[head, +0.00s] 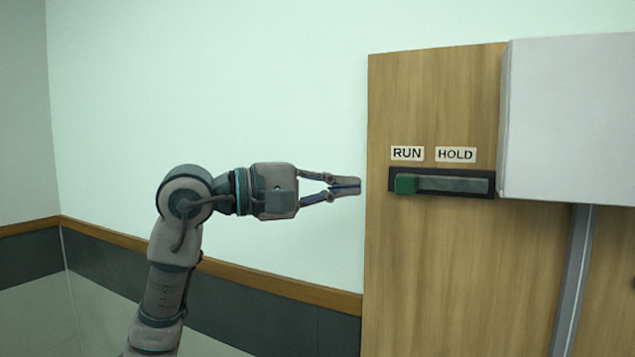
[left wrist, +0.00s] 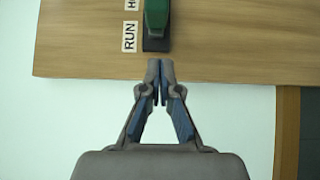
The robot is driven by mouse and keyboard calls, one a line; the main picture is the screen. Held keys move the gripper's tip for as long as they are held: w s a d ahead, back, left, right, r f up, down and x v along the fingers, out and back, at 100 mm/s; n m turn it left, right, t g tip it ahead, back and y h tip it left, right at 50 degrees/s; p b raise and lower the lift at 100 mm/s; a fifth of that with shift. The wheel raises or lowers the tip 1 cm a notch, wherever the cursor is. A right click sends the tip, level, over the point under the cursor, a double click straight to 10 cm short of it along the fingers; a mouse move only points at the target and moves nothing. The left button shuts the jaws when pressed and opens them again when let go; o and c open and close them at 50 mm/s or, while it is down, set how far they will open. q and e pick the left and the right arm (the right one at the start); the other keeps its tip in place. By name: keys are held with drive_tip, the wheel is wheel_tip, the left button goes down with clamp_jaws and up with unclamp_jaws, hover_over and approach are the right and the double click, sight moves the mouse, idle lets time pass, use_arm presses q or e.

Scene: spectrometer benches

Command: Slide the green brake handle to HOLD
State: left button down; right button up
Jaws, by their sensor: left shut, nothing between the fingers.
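The green brake handle (head: 406,184) sits at the left end of a dark horizontal slot (head: 455,185) on a wooden panel, below the RUN label (head: 407,153). The HOLD label (head: 455,154) is to the right of RUN, above the slot. My left gripper (head: 358,185) is shut and empty, left of the handle at about its height, with a gap between them in the picture. In the left wrist view the shut fingertips (left wrist: 160,65) point toward the slot's end, and the green handle (left wrist: 156,15) is at the top edge, partly cut off. My right gripper is not in view.
The wooden panel (head: 435,270) fills the right side. A light grey box (head: 570,120) stands out from it, right beside the slot's right end, with a grey conduit (head: 574,280) below. Open space and a pale wall lie left of the panel.

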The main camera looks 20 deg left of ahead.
sight(407, 189)
use_arm(q)
drive_tip(key=shift+d, duration=2.9)
drive_tip(key=d, duration=0.1)
drive_tip(key=d+p, duration=0.1)
drive_tip(key=shift+s+d+r, duration=0.1)
drive_tip(key=shift+s+d, duration=0.1)
drive_tip(key=shift+d, duration=0.15)
drive_tip(key=shift+d+p, duration=0.3)
drive_tip(key=shift+d, duration=0.9)
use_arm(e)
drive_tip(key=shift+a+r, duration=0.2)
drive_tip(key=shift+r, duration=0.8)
use_arm(q)
drive_tip(key=shift+a, duration=0.1)
